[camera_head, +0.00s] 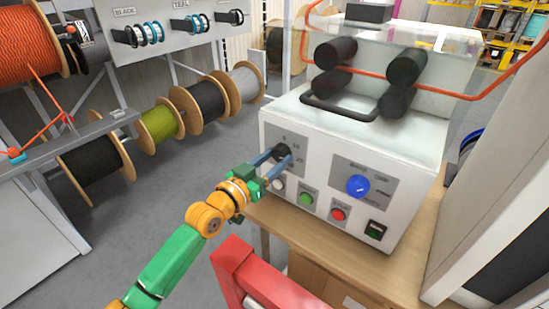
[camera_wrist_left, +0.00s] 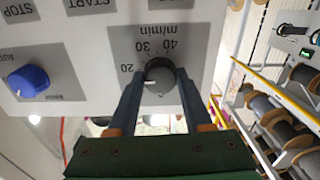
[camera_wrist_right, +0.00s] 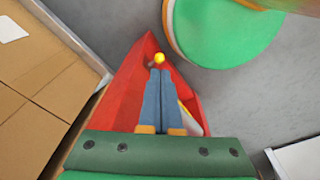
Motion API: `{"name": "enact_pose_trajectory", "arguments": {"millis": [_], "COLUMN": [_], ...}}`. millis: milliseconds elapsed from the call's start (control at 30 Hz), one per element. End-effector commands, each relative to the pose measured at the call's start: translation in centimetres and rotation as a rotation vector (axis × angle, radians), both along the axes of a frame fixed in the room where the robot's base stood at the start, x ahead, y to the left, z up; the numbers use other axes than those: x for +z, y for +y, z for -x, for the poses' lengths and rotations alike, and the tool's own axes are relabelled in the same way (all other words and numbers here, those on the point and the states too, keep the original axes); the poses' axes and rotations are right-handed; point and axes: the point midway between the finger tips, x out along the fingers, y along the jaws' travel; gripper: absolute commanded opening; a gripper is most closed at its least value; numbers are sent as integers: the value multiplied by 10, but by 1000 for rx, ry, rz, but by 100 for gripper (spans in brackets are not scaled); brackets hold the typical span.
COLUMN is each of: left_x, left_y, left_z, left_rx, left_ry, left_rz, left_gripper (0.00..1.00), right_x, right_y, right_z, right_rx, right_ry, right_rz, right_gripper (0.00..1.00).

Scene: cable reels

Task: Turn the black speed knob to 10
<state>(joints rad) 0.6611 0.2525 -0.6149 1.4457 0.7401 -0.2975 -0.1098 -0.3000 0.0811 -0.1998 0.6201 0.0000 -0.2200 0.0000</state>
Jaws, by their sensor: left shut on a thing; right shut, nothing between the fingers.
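The black speed knob (camera_head: 281,151) is on a grey scale plate at the left of the white control box's front. It shows close up in the left wrist view (camera_wrist_left: 160,72), where the picture is upside down. Its white pointer line points to picture left there, a little below the 20 mark; 30 and 40 also read. My left gripper (camera_head: 273,157) is shut on the knob, one blue finger on either side. My right gripper (camera_wrist_right: 160,73) is shut and empty in the right wrist view, above a red piece with a yellow ball at its tip.
The box front also has a blue knob (camera_head: 357,187), a green button (camera_head: 306,198), a red button (camera_head: 338,214) and a dark rocker switch (camera_head: 375,230). The box stands on a wooden table (camera_head: 330,256). A red frame (camera_head: 262,283) is in front. Cable reels (camera_head: 160,123) stand on the left.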

Motion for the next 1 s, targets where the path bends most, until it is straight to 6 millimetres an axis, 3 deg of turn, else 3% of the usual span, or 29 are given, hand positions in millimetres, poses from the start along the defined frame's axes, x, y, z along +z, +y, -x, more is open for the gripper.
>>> {"name": "enact_pose_trajectory", "arguments": {"millis": [500,1000], "left_x": [0,0], "left_y": [-1,-1], "left_z": [1,1], "left_rx": [0,0], "left_ry": [258,371], "left_rz": [352,511], "left_gripper": [0,0], "right_x": [8,11], "right_y": [0,1], "right_z": [0,0], "right_rx": [0,0], "right_ry": [0,0], "right_rz": [0,-2], "right_gripper": [0,0]}}
